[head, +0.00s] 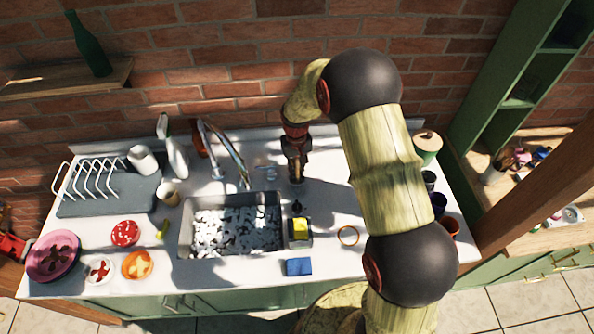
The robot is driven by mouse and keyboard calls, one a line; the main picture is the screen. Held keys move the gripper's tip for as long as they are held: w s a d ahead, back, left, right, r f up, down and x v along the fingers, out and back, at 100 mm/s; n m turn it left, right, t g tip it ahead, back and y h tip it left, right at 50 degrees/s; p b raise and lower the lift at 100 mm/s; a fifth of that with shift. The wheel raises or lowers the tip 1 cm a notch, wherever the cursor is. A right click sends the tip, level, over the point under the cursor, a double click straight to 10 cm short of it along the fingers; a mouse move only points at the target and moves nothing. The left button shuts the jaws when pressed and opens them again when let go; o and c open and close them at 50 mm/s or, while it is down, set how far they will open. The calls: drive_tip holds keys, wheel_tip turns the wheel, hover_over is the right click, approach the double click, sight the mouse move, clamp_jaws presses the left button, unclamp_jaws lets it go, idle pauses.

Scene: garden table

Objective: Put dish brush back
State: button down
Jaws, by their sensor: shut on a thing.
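My gripper (296,179) points down over the counter behind the sink's right end. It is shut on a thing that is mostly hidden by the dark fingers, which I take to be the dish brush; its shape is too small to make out. Just in front of it a grey caddy (300,243) stands against the right side of the sink, with a yellow sponge (300,227) in it. A small dark upright piece (297,207) shows at the caddy's back; I cannot tell what it belongs to.
The sink (187,232) is full of foam, with a tap (222,150) behind it. A blue sponge (299,267) and a ring (348,236) lie nearby. Left are a dish rack (95,178), bottles and dirty dishes. Pots and a lidded jar (427,146) line the right end.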

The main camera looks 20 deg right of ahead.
sight(297, 159)
drive_tip(key=shift+f+b, duration=0.35)
drive_tip(key=shift+f, duration=0.25)
drive_tip(key=c, duration=2.1)
unclamp_jaws()
drive_tip(key=shift+r, duration=0.1)
drive_tip(key=shift+r+p, duration=3)
drive_tip(key=shift+r, duration=2.45)
drive_tip(key=s+r+t+b, duration=0.2)
drive_tip(key=s+b, duration=0.4)
drive_tip(key=s, duration=0.4)
drive_tip(key=s+r+t+b, duration=0.2)
drive_tip(key=s+r+b, duration=0.1)
drive_tip(key=s+b, duration=0.4)
drive_tip(key=s+r+t+b, duration=0.1)
drive_tip(key=s+r+b, duration=0.2)
drive_tip(key=s+b, duration=0.4)
drive_tip(key=shift+s+r+t, duration=0.15)
drive_tip(key=shift+s+t, duration=0.05)
drive_tip(key=shift+s, duration=1.4)
drive_tip(key=shift+s+r+t, duration=0.15)
drive_tip(key=shift+s+t, duration=0.05)
drive_tip(key=shift+s, duration=1.4)
